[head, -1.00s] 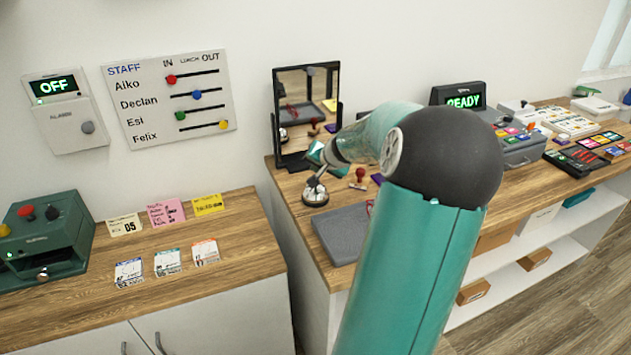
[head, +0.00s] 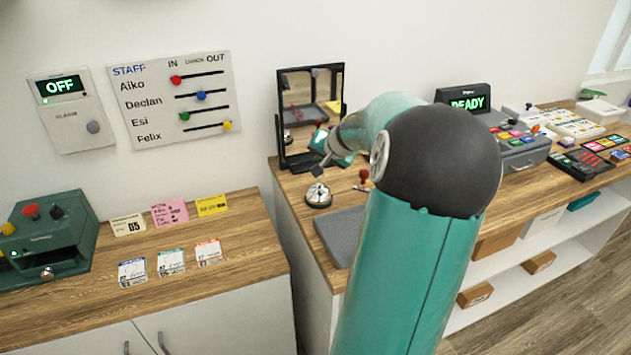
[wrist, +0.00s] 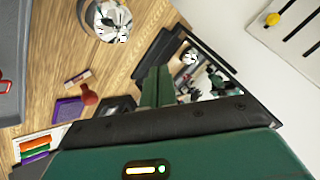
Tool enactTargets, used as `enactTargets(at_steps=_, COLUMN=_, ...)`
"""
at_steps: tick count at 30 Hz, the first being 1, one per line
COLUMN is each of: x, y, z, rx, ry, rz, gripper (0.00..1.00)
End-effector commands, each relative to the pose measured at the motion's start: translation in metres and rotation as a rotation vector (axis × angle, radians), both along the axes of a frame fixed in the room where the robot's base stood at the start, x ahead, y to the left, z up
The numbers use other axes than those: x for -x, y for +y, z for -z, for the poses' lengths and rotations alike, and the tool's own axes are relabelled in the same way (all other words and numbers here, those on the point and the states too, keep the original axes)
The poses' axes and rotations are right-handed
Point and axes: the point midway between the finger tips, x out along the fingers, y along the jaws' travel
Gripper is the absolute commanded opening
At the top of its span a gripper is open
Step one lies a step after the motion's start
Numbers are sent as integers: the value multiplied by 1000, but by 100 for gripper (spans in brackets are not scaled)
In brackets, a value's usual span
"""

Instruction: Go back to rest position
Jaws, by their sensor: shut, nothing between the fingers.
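My gripper (head: 322,166) is shut and empty at the end of my bent teal arm. In the head view it hangs above and apart from the silver desk bell (head: 318,195), in front of the black-framed mirror (head: 312,85). In the wrist view the green fingers (wrist: 158,76) lie together with nothing between them. The bell (wrist: 108,18) stands to their upper left, and the mirror (wrist: 232,88) is to their right. My arm hides part of the counter behind it.
A red-handled stamp (head: 364,178) and a grey tray (head: 340,232) are close to my arm. A READY display (head: 468,100) stands behind it. The left counter holds a green box (head: 45,240) and several cards. The wall bears a staff board (head: 150,110).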

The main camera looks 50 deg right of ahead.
Motion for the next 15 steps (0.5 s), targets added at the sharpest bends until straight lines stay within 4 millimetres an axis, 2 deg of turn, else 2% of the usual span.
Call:
enactTargets(at_steps=11, x=-2, y=4, z=0, rx=1, ry=5, rz=-8, gripper=0)
enactTargets(at_steps=14, x=-13, y=26, z=-3, rx=12, ry=30, rz=-52, gripper=0)
enactTargets(at_steps=15, x=-19, y=40, z=-5, rx=21, ry=47, rz=-81, gripper=0)
